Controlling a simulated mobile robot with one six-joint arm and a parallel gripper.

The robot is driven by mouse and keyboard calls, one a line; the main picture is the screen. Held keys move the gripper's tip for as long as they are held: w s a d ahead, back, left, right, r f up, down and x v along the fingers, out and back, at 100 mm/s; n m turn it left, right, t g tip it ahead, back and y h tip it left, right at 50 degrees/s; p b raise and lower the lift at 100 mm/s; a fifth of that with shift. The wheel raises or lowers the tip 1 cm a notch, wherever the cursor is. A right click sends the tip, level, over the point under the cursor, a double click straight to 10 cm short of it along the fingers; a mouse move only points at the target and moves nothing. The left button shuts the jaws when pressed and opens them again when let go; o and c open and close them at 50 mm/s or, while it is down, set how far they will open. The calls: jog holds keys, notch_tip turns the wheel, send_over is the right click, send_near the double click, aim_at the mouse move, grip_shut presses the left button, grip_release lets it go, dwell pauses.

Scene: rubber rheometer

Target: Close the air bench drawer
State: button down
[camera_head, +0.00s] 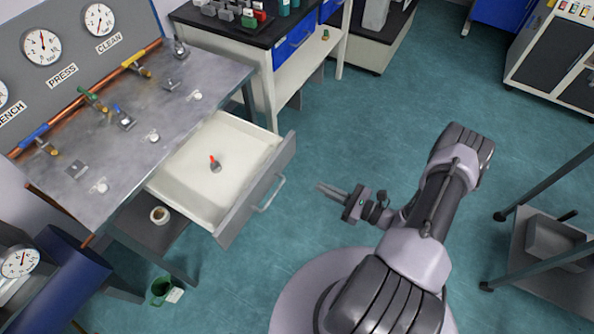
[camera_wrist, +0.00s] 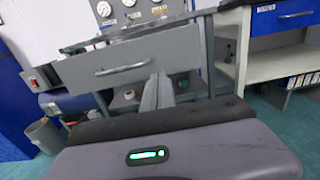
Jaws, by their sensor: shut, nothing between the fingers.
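The air bench drawer (camera_head: 181,186) is pulled out from under the metal bench top (camera_head: 120,125). It is a cream tray with a grey front (camera_head: 232,212) and a bar handle (camera_head: 268,194). A small item with a red tip (camera_head: 214,162) lies inside it. My gripper (camera_head: 322,189) is shut and empty, to the right of the handle and apart from it, pointing at the drawer front. In the wrist view the drawer front (camera_wrist: 88,67) and handle (camera_wrist: 122,69) face me, with my fingertips (camera_wrist: 158,82) low and right of the handle.
A gauge panel (camera_head: 75,45) stands behind the bench. A white bench with blue drawers (camera_head: 294,41) is at the back. A cart (camera_head: 550,240) stands right. The floor between drawer and arm is clear.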

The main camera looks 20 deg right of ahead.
aim_at(278, 167)
jog(key=b+x, duration=0.3)
jog(key=x, duration=0.9)
jog(key=shift+a+f, duration=0.1)
jog(key=shift+w+a, duration=0.3)
jog(key=shift+w, duration=0.05)
